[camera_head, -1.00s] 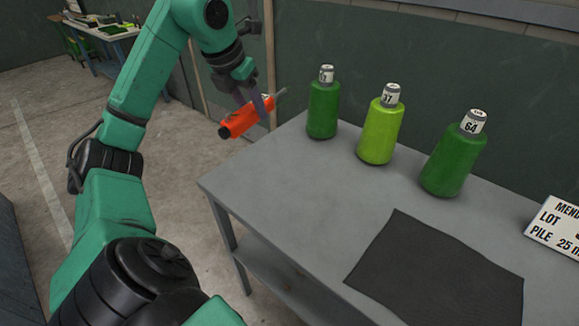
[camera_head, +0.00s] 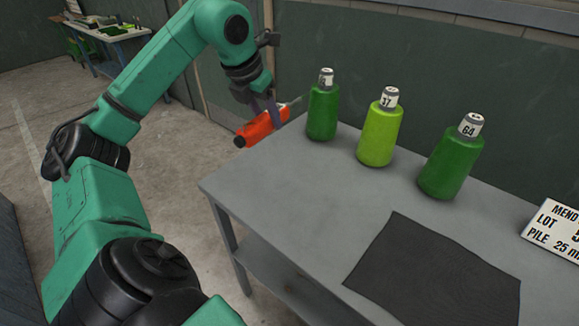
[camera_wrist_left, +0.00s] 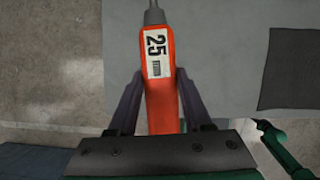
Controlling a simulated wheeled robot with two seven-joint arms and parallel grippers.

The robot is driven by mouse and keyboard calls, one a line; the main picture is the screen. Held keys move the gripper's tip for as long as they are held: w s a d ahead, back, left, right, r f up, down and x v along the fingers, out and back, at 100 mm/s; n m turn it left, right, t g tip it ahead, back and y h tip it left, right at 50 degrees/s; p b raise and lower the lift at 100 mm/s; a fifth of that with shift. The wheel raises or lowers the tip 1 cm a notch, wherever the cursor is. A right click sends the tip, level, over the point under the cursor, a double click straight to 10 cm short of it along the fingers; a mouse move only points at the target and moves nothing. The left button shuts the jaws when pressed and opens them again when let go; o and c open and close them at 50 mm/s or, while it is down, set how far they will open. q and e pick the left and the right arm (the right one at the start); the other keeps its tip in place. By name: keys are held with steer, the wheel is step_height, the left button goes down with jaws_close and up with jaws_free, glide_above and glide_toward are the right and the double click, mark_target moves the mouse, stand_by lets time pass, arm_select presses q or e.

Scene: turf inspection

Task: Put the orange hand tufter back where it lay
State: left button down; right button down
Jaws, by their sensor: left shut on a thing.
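The orange hand tufter (camera_head: 262,128) is held in my left gripper (camera_head: 268,112) in the head view, above the far left edge of the grey table (camera_head: 260,185). Its dark butt end points to the left and its thin metal tip points right, toward the nearest green bottle. In the left wrist view the tufter (camera_wrist_left: 160,75) lies between the two fingers of my left gripper (camera_wrist_left: 160,100), with a white label reading 25 facing the camera. Part of the tufter is hidden by the fingers in the head view. My right gripper is not seen.
Three green bottle-shaped cones, a dark one (camera_head: 323,110), a lime one (camera_head: 380,135) and another dark one (camera_head: 452,163), stand along the table's back. A dark mat (camera_head: 435,270) lies at front right, beside a white sign (camera_head: 556,228). The table's left part is clear.

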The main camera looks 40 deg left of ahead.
arm_select(q)
steer(key=r+m+p, duration=0.1)
glide_above(297, 187)
steer(key=s, duration=0.2)
steer(key=shift+h, duration=0.3)
steer(key=f+b, duration=0.1)
steer(key=f, duration=0.5)
steer(key=f+b, duration=0.1)
steer(key=f, duration=0.6)
steer(key=f+b, duration=0.1)
steer(key=f, duration=0.5)
steer(key=shift+w+a+f+b, duration=0.15)
steer(key=shift+w+f+b, duration=0.1)
steer(key=shift+f+b, duration=0.15)
steer(key=shift+f, duration=0.1)
steer(key=shift+c, duration=1.6)
jaws_free()
